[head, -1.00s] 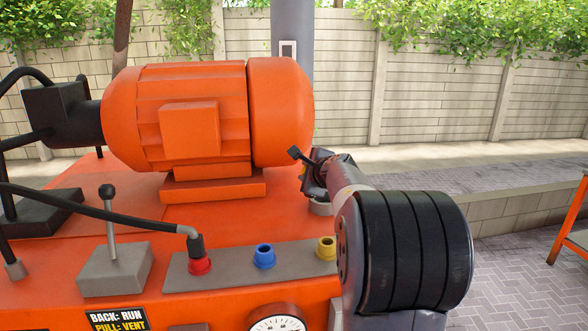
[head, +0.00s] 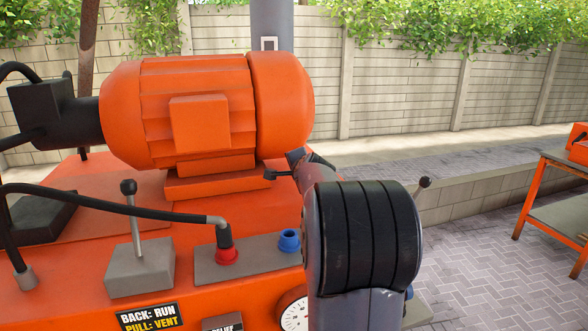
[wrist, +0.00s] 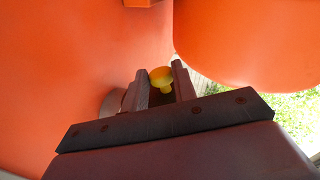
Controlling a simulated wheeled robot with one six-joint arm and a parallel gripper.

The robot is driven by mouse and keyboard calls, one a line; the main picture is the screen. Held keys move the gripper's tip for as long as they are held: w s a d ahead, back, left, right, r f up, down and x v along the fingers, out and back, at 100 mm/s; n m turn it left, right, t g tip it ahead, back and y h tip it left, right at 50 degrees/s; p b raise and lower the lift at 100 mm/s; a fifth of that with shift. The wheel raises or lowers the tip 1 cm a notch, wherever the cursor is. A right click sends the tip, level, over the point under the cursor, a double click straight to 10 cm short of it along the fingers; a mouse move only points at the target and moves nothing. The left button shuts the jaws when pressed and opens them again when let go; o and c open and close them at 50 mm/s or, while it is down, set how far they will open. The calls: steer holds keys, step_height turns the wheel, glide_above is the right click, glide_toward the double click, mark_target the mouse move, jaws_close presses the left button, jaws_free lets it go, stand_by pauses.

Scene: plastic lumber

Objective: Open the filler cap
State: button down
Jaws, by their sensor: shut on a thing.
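My gripper (wrist: 161,82) is shut on a yellow, round-headed cap (wrist: 161,76) with a short stem, which shows between its two fingers in the wrist view. A grey round part (wrist: 113,102), perhaps the filler neck, sits beside the left finger, partly hidden. I cannot tell whether the cap is seated or free of it. In the head view my wrist hides the cap and most of the gripper, at the lower right of the orange motor (head: 205,112).
The motor's orange body crowds the wrist on its left and above. A lever (head: 135,235), a red fitting with a hose (head: 227,255) and a blue port (head: 289,241) stand on the machine's front. An orange-framed table (head: 545,205) is at the right; paving between is clear.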

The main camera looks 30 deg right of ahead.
steer(key=shift+f, duration=0.1)
stand_by(0.3)
steer(key=c, duration=1.1)
jaws_free()
steer(key=shift+c, duration=0.2)
steer(key=b+v, duration=0.1)
steer(key=v, duration=0.9)
steer(key=shift+s+a+b, duration=0.3)
steer(key=shift+w, duration=0.1)
steer(key=p+x, duration=0.1)
steer(key=x, duration=0.9)
steer(key=shift+w+d+p, duration=0.25)
steer(key=shift+p, duration=0.05)
